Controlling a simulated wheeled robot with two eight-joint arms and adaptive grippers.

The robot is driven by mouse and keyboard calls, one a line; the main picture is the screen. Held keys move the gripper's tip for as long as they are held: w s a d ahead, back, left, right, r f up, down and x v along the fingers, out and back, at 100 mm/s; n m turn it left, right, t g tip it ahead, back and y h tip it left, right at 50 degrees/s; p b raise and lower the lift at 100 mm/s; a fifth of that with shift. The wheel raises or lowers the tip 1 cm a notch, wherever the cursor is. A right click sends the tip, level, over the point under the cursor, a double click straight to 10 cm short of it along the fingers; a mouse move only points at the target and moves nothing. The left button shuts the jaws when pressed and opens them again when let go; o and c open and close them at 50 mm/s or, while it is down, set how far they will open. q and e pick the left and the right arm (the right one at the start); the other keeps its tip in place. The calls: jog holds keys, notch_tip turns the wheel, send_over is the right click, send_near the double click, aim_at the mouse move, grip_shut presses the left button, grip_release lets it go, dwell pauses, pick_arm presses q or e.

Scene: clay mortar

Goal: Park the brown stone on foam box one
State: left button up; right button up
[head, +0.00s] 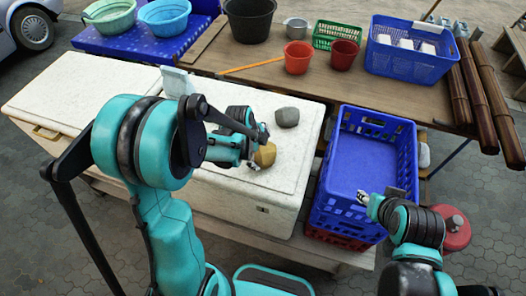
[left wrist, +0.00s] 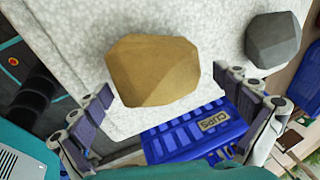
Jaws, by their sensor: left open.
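The brown stone (head: 265,155), a yellowish-brown faceted lump, rests on the white lid of the right-hand foam box (head: 285,210). It also shows large in the left wrist view (left wrist: 153,70). My left gripper (head: 257,143) is open at the stone, its two pads on either side in the wrist view (left wrist: 163,90), with gaps visible. A grey stone (head: 287,117) lies behind it on the same lid. Another white foam box (head: 75,95) stands to the left; I cannot read any box number. My right gripper (head: 378,198) hangs over the blue crate's front right edge; its jaw opening is unclear.
A deep blue crate (head: 327,190) stands right of the foam box. The wooden table (head: 350,88) behind holds red buckets (head: 298,57), a green basket (head: 338,35) and a blue basket (head: 412,65). The left part of the lid is largely covered by my left arm.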

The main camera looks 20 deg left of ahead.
pick_arm(q)
jog(key=p+v, duration=0.1)
jog(key=v, duration=0.9)
jog(key=shift+s+d+f+p, duration=0.1)
jog(key=shift+s+p, duration=0.05)
jog(key=shift+p, duration=0.2)
jog(key=s+r+n+t+y, duration=0.1)
jog(key=s+r+n, duration=0.3)
jog(key=n, duration=0.5)
jog(key=s+r+n+t+y, duration=0.1)
jog(key=s+r+n+t, duration=0.2)
jog(key=s+n, duration=0.6)
jog(key=shift+r+n, duration=0.4)
jog(key=shift+r, duration=0.05)
jog(key=shift+s, duration=0.1)
notch_tip(320, 180, down, 18)
jog(key=b, duration=1.7)
jog(key=shift+b, duration=0.4)
